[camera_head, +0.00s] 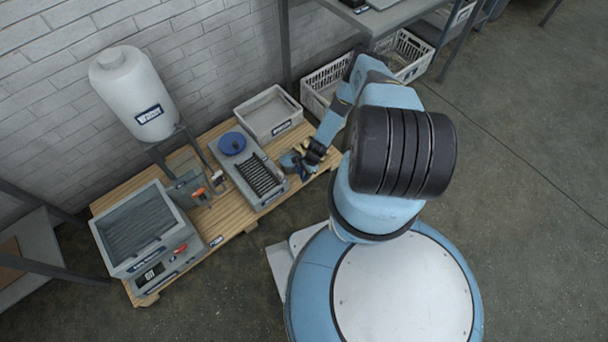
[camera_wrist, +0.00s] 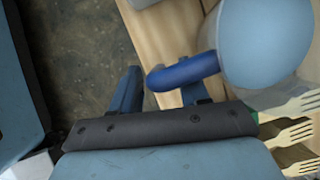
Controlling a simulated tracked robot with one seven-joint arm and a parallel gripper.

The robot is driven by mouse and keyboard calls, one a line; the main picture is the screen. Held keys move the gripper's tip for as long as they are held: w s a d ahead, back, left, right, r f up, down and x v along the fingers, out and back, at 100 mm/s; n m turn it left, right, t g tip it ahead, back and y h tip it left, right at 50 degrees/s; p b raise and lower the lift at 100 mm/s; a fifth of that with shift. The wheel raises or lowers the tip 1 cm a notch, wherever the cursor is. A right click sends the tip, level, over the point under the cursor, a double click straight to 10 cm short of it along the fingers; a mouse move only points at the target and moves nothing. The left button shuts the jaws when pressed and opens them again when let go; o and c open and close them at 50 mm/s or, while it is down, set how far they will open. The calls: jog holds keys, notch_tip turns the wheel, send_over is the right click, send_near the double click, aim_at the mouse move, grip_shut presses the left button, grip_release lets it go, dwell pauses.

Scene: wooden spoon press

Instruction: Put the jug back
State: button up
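The jug (camera_wrist: 262,45) is pale blue, with a darker blue handle (camera_wrist: 185,72). I cannot tell whether the fingers touch the handle. In the head view my gripper (camera_head: 297,163) is low at the right end of the wooden pallet table (camera_head: 225,220). The jug is not clearly distinguishable there.
Wooden forks (camera_wrist: 287,134) lie just below the jug. A ribbed grey unit (camera_head: 262,178) with a round blue piece (camera_head: 232,143) stands left of my gripper. A grey bin (camera_head: 268,113) is behind it. A white tank (camera_head: 132,92) and a grey machine (camera_head: 140,232) stand further left.

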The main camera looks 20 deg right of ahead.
jog(key=v, duration=1.2)
jog(key=shift+r, duration=0.1)
